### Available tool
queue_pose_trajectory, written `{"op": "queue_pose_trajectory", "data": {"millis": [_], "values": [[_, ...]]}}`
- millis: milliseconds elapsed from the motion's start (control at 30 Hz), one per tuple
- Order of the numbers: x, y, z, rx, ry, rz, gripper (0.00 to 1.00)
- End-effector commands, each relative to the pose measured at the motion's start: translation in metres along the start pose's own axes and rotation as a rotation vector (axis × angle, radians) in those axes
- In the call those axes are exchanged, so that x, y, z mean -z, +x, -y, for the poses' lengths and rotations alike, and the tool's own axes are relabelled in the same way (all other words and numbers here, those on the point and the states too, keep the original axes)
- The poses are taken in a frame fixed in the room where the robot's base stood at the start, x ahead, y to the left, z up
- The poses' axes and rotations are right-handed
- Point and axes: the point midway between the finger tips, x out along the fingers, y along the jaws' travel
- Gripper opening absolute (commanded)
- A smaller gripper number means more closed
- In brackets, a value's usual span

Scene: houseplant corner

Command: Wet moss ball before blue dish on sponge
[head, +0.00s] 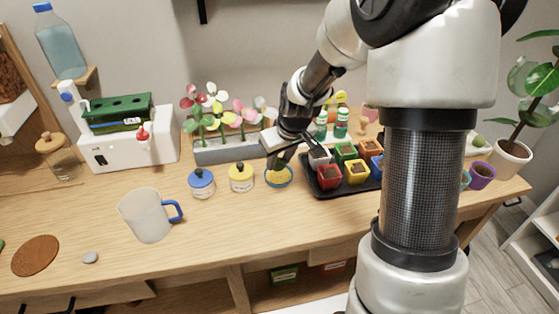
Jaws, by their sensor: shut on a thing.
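A small blue-rimmed dish (289,184) stands on the table, with a yellow sponge-like filling (278,177) in it. My gripper (291,155) is just above and behind this dish, its dark fingers pointing down. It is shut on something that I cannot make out. One fingertip appears over the dish's back edge; I cannot tell whether it touches. A small green round thing (478,141), perhaps the moss ball, sits at the far right behind my arm, partly hidden.
A black tray (320,193) of coloured pots is right of the dish. A flower planter (227,151) is behind. The front table strip is mostly clear.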

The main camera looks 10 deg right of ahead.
Motion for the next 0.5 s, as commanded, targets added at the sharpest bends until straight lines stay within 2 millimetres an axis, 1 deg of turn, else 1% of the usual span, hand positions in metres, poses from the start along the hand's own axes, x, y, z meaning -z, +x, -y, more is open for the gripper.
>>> {"op": "queue_pose_trajectory", "data": {"millis": [33,500], "values": [[0.003,-0.007,0.000,-0.001,0.000,-0.001,0.13],[0.017,-0.040,-0.002,-0.001,0.000,-0.002,0.13]]}}
